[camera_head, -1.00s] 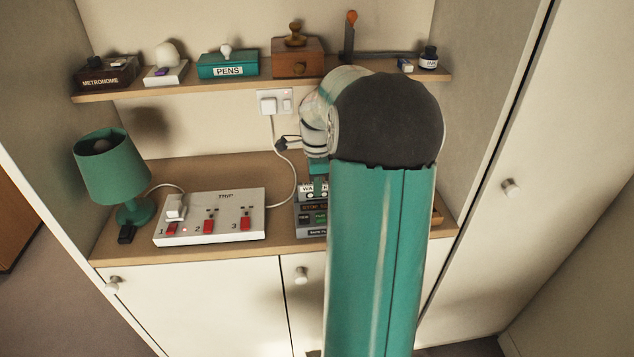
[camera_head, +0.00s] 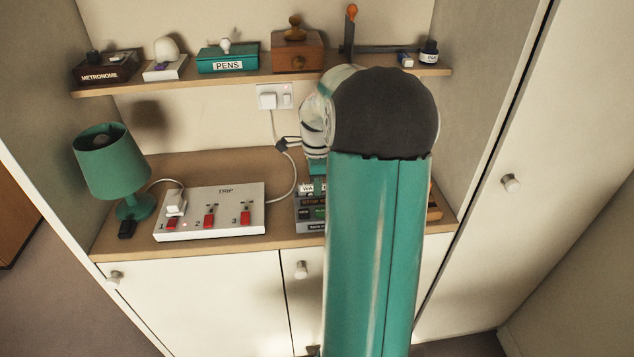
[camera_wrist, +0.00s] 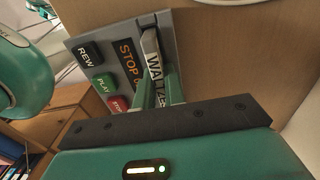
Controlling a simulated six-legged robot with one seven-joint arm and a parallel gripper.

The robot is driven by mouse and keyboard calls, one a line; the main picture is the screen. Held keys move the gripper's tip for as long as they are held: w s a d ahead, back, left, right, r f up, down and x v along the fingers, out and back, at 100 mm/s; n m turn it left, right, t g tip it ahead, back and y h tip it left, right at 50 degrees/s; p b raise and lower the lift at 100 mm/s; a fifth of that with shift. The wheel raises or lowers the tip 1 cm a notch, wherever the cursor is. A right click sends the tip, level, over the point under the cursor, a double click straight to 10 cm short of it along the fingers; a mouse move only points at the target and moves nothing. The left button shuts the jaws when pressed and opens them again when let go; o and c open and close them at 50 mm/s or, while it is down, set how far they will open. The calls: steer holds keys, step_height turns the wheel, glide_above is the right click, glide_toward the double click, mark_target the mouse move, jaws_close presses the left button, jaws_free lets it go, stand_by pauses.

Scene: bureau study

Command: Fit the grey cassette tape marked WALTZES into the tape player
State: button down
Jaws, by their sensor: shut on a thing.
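The grey cassette tape (camera_wrist: 153,58) shows its WALTZES label in the wrist view. My gripper (camera_wrist: 160,92) is shut on it, with green fingers on either side of the label. The cassette stands on edge at the back part of the grey tape player (camera_wrist: 83,48); I cannot tell how deep it sits in the slot. The player has REW, PLAY and red STOP buttons and an orange STOP display. In the head view the tape player (camera_head: 309,227) and cassette (camera_head: 306,189) show partly at the left of my arm, which hides the rest.
A white TRIP switch box (camera_head: 205,227) and green lamp (camera_head: 112,165) stand left of the player. A cable runs up to the wall socket (camera_head: 268,97). The shelf above holds a METRONOME box (camera_head: 103,72), PENS box (camera_head: 228,64) and wooden grinder (camera_head: 297,52).

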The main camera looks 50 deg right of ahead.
steer(key=c, duration=1.1)
jaws_free()
steer(key=shift+c, duration=0.2)
steer(key=shift+r, duration=3.5)
steer(key=shift+a, duration=0.1)
